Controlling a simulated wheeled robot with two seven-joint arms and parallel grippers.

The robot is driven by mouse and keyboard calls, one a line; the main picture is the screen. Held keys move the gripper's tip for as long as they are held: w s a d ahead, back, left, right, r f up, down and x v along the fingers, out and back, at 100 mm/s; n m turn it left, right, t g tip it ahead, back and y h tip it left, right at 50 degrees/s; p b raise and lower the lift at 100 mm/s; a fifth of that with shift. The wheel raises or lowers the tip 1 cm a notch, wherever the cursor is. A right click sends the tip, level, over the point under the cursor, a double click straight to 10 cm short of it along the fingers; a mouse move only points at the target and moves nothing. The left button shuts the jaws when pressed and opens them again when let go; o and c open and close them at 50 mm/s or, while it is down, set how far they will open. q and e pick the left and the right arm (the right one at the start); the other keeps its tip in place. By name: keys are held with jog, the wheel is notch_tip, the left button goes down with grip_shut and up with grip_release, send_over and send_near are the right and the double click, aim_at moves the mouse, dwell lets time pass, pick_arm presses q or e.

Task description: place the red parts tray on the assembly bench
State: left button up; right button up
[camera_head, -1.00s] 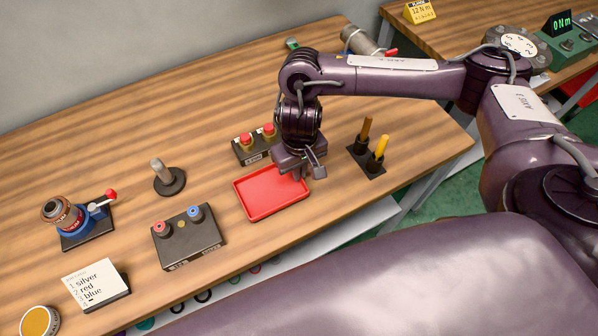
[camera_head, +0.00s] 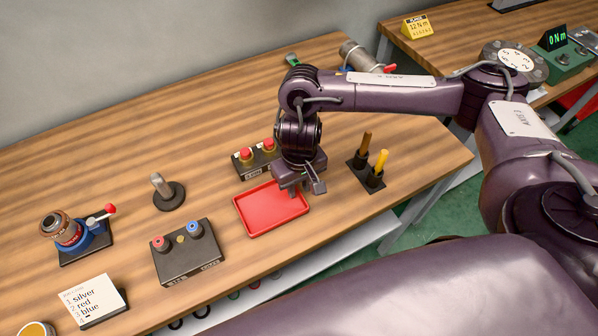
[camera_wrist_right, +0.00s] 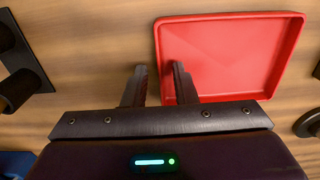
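The red parts tray (camera_head: 262,213) lies flat and empty on a wooden bench (camera_head: 110,165), near its front edge. It also shows in the right wrist view (camera_wrist_right: 225,55). My right gripper (camera_head: 303,190) is over the tray's right end in the head view. My left gripper is in neither view.
A two-button box (camera_head: 245,165) stands behind the tray, a black box with red and blue knobs (camera_head: 187,255) left of it, and a holder with two upright tools (camera_head: 366,175) right of it. A second bench (camera_head: 450,50) stands at the upper right, beyond a floor gap.

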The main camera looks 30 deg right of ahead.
notch_tip(320, 180, up, 12)
jog(key=p, duration=0.3)
jog(key=shift+f, duration=0.15)
jog(key=shift+d, duration=0.1)
dwell(0.3)
